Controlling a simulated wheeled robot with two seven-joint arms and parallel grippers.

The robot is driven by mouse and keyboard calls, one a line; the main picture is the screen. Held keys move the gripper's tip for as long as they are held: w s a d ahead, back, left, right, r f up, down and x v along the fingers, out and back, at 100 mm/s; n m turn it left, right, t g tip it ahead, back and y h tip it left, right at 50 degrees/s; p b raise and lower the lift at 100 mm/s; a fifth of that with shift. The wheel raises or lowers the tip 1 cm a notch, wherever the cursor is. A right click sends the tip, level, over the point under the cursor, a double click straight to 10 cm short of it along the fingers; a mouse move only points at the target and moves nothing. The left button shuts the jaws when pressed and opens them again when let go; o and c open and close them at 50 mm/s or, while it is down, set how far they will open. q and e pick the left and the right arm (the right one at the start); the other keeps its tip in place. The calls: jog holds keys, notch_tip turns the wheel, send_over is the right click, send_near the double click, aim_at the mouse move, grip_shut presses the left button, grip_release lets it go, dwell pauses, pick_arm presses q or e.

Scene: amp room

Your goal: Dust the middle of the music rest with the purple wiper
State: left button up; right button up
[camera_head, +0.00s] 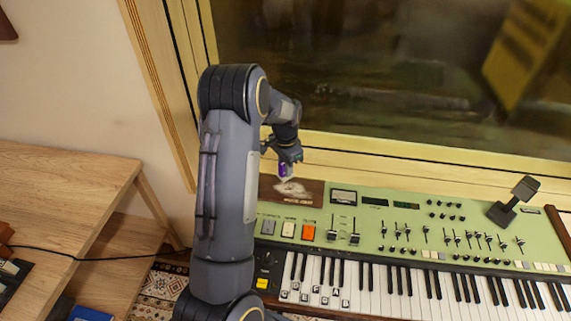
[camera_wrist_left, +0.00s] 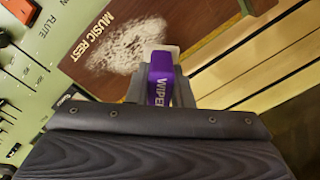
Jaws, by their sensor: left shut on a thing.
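The brown music rest (camera_head: 313,192) is a panel at the left back of the green keyboard, with a pale dust patch (camera_head: 292,189) on its middle. In the left wrist view the music rest (camera_wrist_left: 92,50) carries its printed name, and the dust patch (camera_wrist_left: 128,47) lies beside the lettering. My left gripper (camera_head: 286,160) is shut on the purple wiper (camera_head: 283,171), just above the patch. The wiper (camera_wrist_left: 160,78) shows its label and a pale head at the edge of the dust. I cannot tell whether the head touches the panel. My right gripper is not in view.
The green keyboard (camera_head: 385,207) has sliders, knobs and buttons right of the music rest. A black device on a stand (camera_head: 513,201) rises at its right. A window sill (camera_head: 430,172) runs behind. A wooden table (camera_head: 60,190) stands at the left, with a black cable near it.

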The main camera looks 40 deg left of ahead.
pick_arm(q)
jog(key=shift+f+b, duration=0.75)
jog(key=shift+f, duration=0.3)
dwell(0.6)
jog(key=shift+s, duration=0.1)
